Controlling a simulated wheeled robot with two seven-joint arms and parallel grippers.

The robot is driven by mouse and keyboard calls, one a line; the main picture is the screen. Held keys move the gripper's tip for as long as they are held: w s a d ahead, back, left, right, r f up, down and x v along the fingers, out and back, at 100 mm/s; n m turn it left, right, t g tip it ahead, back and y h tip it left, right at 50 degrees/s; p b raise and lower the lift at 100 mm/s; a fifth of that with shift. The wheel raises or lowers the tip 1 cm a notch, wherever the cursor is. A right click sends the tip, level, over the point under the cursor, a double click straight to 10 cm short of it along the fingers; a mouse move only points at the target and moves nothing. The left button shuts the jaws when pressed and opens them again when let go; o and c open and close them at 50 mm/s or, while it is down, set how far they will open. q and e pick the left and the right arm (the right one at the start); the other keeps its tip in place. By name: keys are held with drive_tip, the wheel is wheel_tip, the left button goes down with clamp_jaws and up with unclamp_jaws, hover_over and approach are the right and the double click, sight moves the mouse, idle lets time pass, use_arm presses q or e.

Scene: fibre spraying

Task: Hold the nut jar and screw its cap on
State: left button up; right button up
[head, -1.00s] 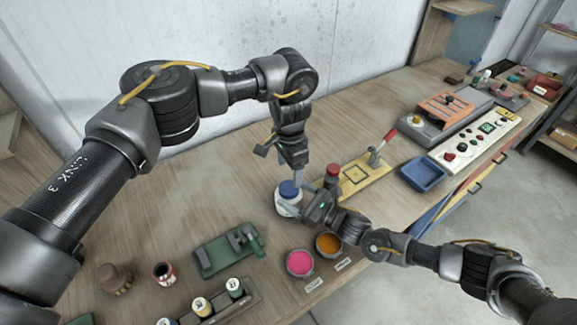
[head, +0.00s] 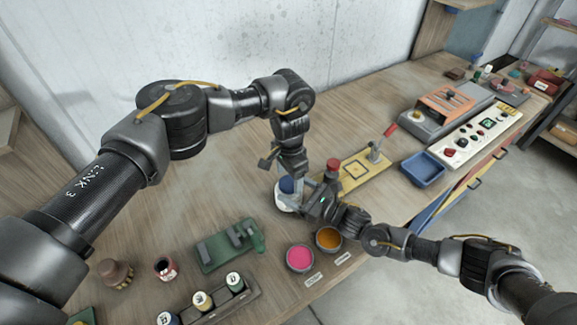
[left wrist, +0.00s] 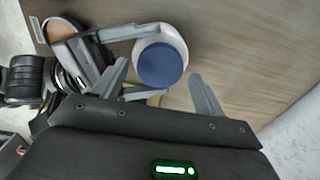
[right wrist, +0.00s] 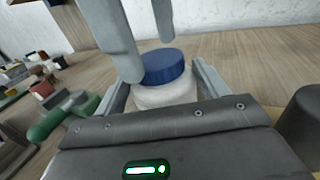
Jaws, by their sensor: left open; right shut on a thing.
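The nut jar is a white round jar (right wrist: 165,95) with a blue cap (right wrist: 163,66) on top; it stands on the wooden table. In the left wrist view the cap (left wrist: 160,64) covers most of the jar (left wrist: 179,44). My right gripper (head: 302,203) is shut around the sides of the jar. My left gripper (left wrist: 160,82) is open and points down above the cap, its fingers on either side and apart from it. In the head view the cap (head: 287,185) is partly hidden by my left gripper.
A yellow plate with a red-handled lever (head: 355,170) stands close behind my right gripper. A green fixture (head: 230,245) and pink (head: 299,257) and orange (head: 328,239) pots lie in front. A blue tray (head: 423,169) is to the right. The table behind the jar is clear.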

use_arm(q)
drive_tip(key=shift+f, duration=0.9)
drive_tip(key=c, duration=1)
drive_tip(key=m, duration=0.6)
drive_tip(key=shift+m, duration=0.3)
drive_tip(key=o, duration=1.1)
drive_tip(key=shift+s, duration=0.1)
